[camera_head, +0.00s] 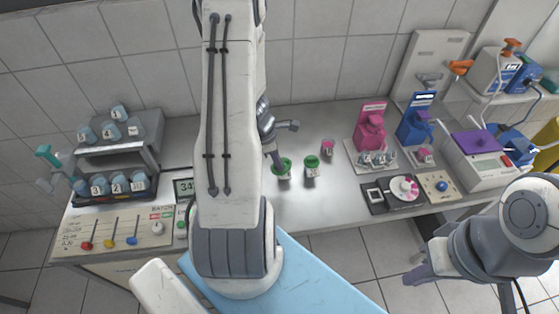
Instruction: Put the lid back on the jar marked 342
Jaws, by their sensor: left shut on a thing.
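My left gripper (279,158) reaches down over the bench and is shut on a green lid (286,163). A small pale jar (284,176) shows directly under this lid; I cannot tell whether the lid rests on it or is just above it. A second small jar with a green top (312,166) stands just to the right. A third jar with a pink top or contents (327,147) stands further back. Their markings are too small to read. My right gripper (417,275) hangs low at the right, away from the bench; its jaws are not clear.
A rack with numbered blue-topped containers (118,150) and a control panel with coloured knobs (118,232) stand at left. A partly hidden display (185,187) shows "34". Pink (370,128) and blue (416,120) devices and a balance (481,160) stand at right.

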